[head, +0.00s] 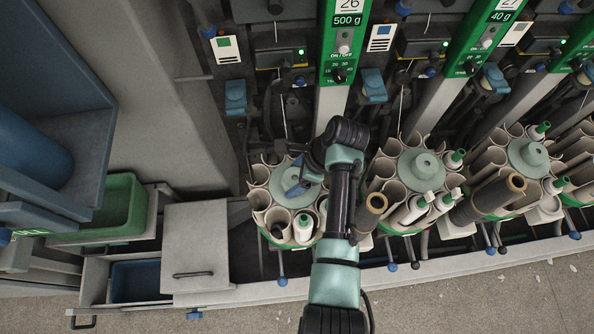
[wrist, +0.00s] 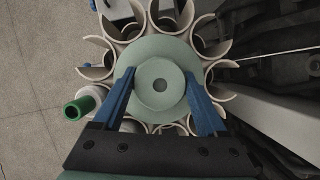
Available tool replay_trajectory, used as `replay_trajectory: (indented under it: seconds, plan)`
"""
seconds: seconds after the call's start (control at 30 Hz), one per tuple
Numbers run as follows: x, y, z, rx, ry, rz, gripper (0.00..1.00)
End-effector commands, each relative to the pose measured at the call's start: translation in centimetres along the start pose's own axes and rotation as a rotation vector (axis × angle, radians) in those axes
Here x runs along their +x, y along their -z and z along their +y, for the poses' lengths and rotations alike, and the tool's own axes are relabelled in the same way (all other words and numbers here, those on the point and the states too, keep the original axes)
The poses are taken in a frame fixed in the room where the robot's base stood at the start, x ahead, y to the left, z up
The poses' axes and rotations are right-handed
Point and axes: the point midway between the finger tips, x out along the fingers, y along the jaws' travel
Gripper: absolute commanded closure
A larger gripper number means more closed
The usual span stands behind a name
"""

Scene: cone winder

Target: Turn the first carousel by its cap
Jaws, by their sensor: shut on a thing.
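The first carousel (head: 259,199) is the leftmost ring of cream tubes in the head view. Its tubes (wrist: 94,73) circle the pale green cap (wrist: 160,50) in the wrist view. A white tube with a green tip (wrist: 80,107) stands in the ring at the left.
Two more carousels (head: 421,171) (head: 528,158) stand to the right, holding white and dark bobbins. Green panels and dark machine parts rise behind. A green bin (head: 123,205) and grey box (head: 195,243) stand at the left.

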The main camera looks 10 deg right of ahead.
Motion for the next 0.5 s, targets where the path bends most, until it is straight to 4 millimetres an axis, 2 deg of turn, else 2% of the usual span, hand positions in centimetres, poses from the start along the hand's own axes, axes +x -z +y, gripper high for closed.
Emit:
replay_trajectory:
  seconds: [0.2,0.5]
  plan:
    - [-0.17,0.05,-0.06,-0.111,-0.048,0.002,1.0]
    - [-0.09,0.05,-0.06,-0.185,-0.077,0.003,1.0]
